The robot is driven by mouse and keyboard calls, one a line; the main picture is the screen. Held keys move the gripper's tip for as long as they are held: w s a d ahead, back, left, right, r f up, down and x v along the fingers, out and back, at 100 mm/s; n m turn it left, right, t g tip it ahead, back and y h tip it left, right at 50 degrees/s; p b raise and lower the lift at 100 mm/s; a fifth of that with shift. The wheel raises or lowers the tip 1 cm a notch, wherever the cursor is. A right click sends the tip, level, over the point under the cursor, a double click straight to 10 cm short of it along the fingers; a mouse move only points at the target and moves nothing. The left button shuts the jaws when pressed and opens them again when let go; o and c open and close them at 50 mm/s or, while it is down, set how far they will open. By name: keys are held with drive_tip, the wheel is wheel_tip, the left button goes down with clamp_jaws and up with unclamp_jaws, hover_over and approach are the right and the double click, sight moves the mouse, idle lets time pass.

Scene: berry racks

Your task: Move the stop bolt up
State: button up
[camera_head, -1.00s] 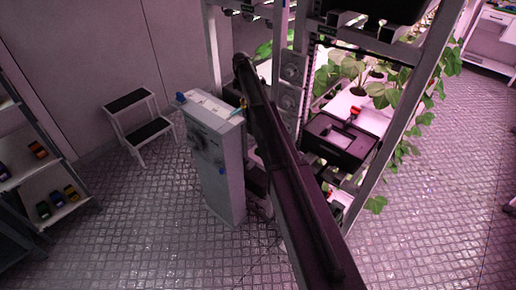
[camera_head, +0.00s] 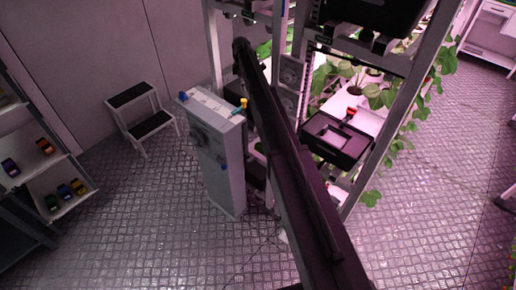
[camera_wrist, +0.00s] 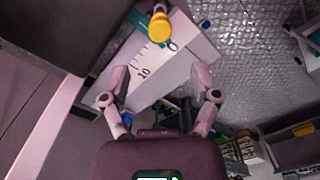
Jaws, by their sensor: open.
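A yellow round knob, which looks like the stop bolt's head (camera_wrist: 159,28), stands at the top of the wrist view. It sits by a teal strip on a pale plate with scale marks and the number 10 (camera_wrist: 150,68). In the head view the yellow knob (camera_head: 243,102) is at the right edge of the top of a tall grey cabinet (camera_head: 222,165). My gripper (camera_wrist: 158,74) is open and empty, with its two fingers spread apart below the knob in the wrist view. The knob is beyond the fingertips, not between them. My arm hides the gripper in the head view.
A rack with plants and a black tray (camera_head: 355,152) stands right of the cabinet. A white step stool (camera_head: 145,118) is to its left. A shelf with small coloured items (camera_head: 62,200) is at the far left. The floor in front is clear.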

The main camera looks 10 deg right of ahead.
drive_tip(key=s+f+m+b, duration=0.3)
drive_tip(key=s+f+b, duration=0.1)
drive_tip(key=s, duration=0.6)
drive_tip(key=s+f+m+b, duration=0.4)
drive_tip(key=s, duration=0.6)
drive_tip(key=s+f+m+b, duration=0.3)
drive_tip(key=s+b, duration=0.1)
drive_tip(key=s, duration=0.6)
drive_tip(key=shift+s+f+m, duration=0.4)
drive_tip(key=s+m, duration=0.5)
drive_tip(key=s, duration=0.9)
drive_tip(key=shift+s, duration=0.4)
